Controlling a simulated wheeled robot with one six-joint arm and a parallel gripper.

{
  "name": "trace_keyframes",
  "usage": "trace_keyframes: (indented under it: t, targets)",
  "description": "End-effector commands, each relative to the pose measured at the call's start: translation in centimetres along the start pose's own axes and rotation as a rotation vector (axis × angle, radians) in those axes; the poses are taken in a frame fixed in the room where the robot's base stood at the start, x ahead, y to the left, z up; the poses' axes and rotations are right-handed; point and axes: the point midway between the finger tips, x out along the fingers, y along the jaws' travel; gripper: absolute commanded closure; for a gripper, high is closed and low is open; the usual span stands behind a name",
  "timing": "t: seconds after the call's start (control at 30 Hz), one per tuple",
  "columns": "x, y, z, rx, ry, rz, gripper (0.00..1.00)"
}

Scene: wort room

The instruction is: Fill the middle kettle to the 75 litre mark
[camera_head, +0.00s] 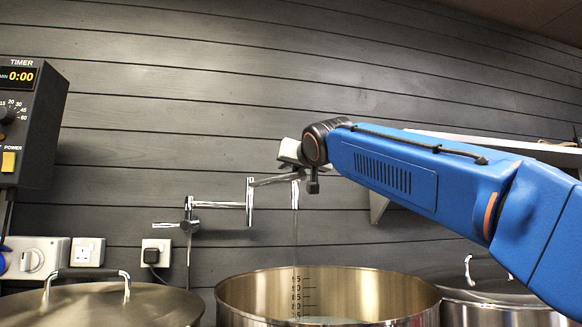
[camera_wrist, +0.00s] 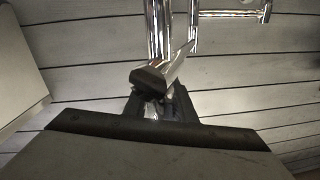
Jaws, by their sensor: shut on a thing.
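The middle kettle (camera_head: 240,300) is an open steel pot at the bottom centre of the head view. A dark scale (camera_head: 297,292) is printed on its inner wall; its upper numbers seem to read 95, 90, 85. A pale patch like a water surface shows low inside, but its mark is too small to read surely. A jointed chrome filler tap (camera_head: 249,200) reaches from the wall, its spout (camera_head: 295,196) above the kettle. A faint thin stream falls from it. My gripper (camera_head: 290,156) is shut on the tap's lever (camera_wrist: 172,68), seen close in the wrist view.
Lidded kettles stand at left (camera_head: 95,305) and right (camera_head: 500,308) of the open one. A timer box (camera_head: 30,120) showing 0:00 hangs on the left wall, above a knob panel (camera_head: 35,258) and sockets (camera_head: 88,252). A shelf (camera_head: 500,146) runs behind my arm.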

Motion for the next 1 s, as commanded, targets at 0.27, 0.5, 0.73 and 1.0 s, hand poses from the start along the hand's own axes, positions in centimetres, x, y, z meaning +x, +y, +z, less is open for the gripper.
trace_keyframes:
  t: [0.27, 0.5, 0.73, 1.0]
  targets:
    - [0.2, -0.2, 0.4, 0.002, -0.022, -0.067, 1.00]
    - [0.2, -0.5, 0.6, 0.003, -0.035, -0.124, 1.00]
    - [0.2, -0.8, 0.8, 0.004, -0.049, -0.179, 1.00]
    - [0.2, -1.1, 0.9, 0.004, -0.063, -0.249, 1.00]
